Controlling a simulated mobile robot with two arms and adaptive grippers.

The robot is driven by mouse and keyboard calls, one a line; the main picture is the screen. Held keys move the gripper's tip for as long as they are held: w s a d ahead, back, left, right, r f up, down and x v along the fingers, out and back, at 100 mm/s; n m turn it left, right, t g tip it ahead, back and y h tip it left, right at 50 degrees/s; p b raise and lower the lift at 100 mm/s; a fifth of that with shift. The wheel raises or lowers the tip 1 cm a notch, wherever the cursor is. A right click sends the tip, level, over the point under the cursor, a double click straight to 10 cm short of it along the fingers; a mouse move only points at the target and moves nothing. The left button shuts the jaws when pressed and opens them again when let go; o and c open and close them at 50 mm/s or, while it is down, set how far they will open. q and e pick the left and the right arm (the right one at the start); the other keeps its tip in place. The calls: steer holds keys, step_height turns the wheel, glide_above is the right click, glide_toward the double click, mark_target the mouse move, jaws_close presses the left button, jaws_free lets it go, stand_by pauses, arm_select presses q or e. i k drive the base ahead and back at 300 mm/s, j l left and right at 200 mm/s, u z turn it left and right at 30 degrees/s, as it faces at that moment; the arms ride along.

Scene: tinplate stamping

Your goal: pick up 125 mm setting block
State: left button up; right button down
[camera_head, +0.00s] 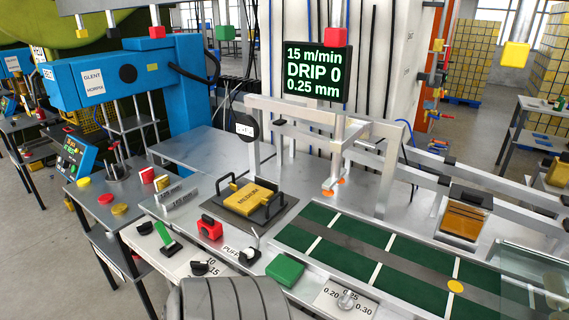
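A grey metal bar-shaped block (181,200) lies on the grey metal bench, left of centre in the head view. It has small dark markings on its front face that look like a number, but they are too small to read for certain. It lies left of the yellow and black die plate. Neither of my grippers shows in this view, so nothing is seen touching the bar.
A yellow plate with black handles (241,199) lies right of the bar. A blue press (130,72) rises behind. A grey ribbed rounded form (235,300) fills the bottom edge.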

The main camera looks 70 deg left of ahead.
mark_target(169, 190)
steer(key=u, duration=3.15)
steer(key=z, duration=0.25)
